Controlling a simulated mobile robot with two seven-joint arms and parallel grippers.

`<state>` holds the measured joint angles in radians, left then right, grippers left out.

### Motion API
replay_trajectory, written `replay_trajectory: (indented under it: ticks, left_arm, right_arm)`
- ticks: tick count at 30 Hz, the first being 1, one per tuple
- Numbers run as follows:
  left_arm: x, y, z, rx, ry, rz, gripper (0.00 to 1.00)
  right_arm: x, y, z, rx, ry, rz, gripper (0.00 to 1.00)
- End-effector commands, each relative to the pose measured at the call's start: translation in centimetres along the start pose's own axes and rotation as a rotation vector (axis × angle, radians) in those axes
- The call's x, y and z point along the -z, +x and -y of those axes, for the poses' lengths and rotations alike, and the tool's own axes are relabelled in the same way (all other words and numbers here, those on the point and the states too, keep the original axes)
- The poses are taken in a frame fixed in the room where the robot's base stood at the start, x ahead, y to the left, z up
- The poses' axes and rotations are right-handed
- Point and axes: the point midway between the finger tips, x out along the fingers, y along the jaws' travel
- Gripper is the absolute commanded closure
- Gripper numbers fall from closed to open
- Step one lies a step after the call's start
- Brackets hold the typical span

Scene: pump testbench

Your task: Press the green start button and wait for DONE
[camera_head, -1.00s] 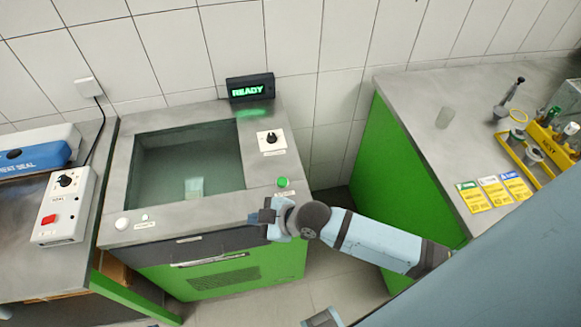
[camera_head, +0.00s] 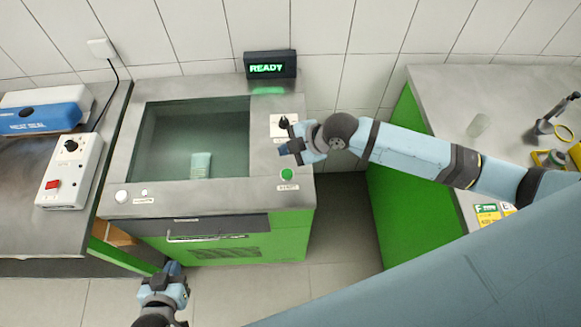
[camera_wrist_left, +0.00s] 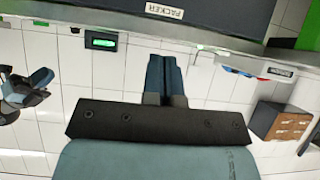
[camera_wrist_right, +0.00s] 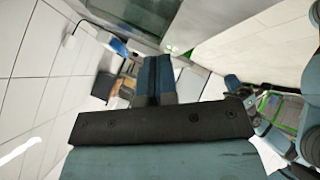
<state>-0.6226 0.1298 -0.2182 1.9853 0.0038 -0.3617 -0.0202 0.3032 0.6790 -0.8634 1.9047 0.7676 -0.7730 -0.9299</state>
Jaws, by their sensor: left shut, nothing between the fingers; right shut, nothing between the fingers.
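The green start button (camera_head: 287,174) sits on the right front of the machine's top, with a small label below it. The black display (camera_head: 270,74) behind the machine reads READY in green. My right gripper (camera_head: 284,141) is shut and empty. In the head view it appears just behind the button, over the right panel and partly across the dial; its height above the panel is hard to tell. Its closed fingers show in the right wrist view (camera_wrist_right: 154,76). My left gripper (camera_head: 174,270) is shut and empty, low in front of the machine; its fingers show in the left wrist view (camera_wrist_left: 165,76).
The machine (camera_head: 215,198) has a sunken chamber with a pale object (camera_head: 201,165) inside. A black dial (camera_head: 283,122) is behind the button. A control box with a red switch (camera_head: 52,184) stands on the left counter. The right counter (camera_head: 450,110) holds cards and tools.

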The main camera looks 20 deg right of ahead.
Motion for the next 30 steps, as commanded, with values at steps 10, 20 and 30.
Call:
replay_trajectory:
  ticks: [10,20,30]
  left_arm:
    - [-0.3,0.1,0.1,0.001,0.002,0.001,1.00]
    - [-2.6,1.7,-0.2,-0.008,-0.001,0.007,1.00]
    - [-5.0,3.8,-0.9,-0.026,0.000,0.002,1.00]
  right_arm:
    - [-0.1,0.2,0.1,-0.001,0.001,0.000,1.00]
    - [-1.7,2.4,1.7,-0.001,0.002,0.001,1.00]
    - [-4.0,5.5,4.0,0.000,0.002,0.001,1.00]
